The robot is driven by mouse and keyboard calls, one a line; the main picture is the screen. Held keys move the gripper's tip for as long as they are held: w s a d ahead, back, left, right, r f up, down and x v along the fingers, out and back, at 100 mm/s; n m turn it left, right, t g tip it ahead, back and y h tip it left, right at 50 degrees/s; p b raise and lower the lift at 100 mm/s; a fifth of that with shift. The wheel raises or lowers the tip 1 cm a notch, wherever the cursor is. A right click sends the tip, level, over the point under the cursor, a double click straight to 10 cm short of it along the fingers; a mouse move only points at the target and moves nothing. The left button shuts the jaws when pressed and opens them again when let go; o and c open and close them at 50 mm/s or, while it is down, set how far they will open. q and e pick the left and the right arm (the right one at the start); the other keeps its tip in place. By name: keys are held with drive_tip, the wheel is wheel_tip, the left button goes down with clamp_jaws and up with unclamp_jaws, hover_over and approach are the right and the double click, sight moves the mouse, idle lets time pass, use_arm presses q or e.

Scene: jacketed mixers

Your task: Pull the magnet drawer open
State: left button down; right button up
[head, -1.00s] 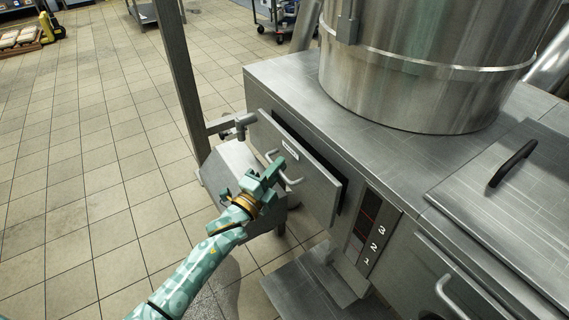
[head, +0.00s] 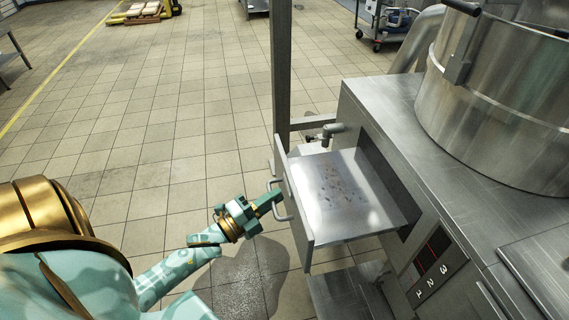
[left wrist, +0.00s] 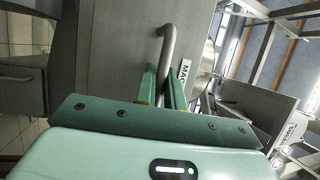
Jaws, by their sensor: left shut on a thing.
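The magnet drawer (head: 350,195) is a grey metal drawer standing well out of the steel housing in the head view. Its flat tray shows dark and brownish specks. Its front panel carries a bent metal handle (head: 277,200), which also shows in the left wrist view (left wrist: 168,45). A white label (left wrist: 185,72) starting "MAC" sits beside the handle there. My left gripper (head: 268,202) is shut on the handle, with its green fingers on either side of the bar in the left wrist view (left wrist: 163,85). My right gripper is not in view.
The steel housing (head: 390,110) carries a large round vessel (head: 500,110). A pipe outlet (head: 330,132) and an upright post (head: 282,70) stand beyond the drawer. A low step (head: 350,295) lies below.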

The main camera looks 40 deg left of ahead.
use_arm(q)
drive_tip(key=shift+s+f, duration=0.1)
drive_tip(key=c, duration=1.5)
unclamp_jaws()
drive_tip(key=v, duration=1.6)
drive_tip(key=shift+s, duration=0.15)
